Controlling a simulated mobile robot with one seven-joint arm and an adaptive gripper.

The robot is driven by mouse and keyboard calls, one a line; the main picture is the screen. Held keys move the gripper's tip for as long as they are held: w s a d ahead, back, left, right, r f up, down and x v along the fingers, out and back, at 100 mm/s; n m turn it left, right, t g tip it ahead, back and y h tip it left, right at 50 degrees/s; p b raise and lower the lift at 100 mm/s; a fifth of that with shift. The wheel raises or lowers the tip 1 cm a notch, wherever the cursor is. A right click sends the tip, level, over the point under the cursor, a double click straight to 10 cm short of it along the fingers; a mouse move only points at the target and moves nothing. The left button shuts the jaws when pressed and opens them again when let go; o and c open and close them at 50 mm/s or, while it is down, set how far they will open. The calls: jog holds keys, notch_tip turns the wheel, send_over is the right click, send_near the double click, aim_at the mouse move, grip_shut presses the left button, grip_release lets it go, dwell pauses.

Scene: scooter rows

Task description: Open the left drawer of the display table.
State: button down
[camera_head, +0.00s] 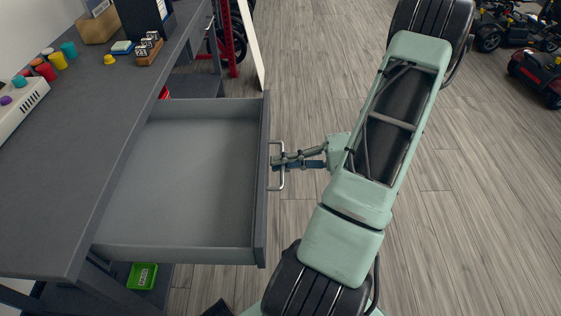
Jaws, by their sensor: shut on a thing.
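The grey display table (70,170) runs along the left of the view. Its drawer (185,255) is pulled well out to the right, and its inside looks empty. The drawer's front panel carries a metal bar handle (281,183). My gripper (280,161) is at this handle and shut on its bar. My pale green arm reaches it from the right. The exact contact of the fingertips on the bar is small in the view.
Coloured pots, small blocks and boxes stand on the tabletop. A green crate (142,276) sits below the table. Scooters (535,70) stand at the upper right. The wooden floor (470,200) right of my arm is clear.

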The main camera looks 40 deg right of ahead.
jog(key=c, duration=2.3)
grip_release()
jog(key=shift+c, duration=0.2)
jog(key=v, duration=1.2)
jog(key=shift+w, duration=0.15)
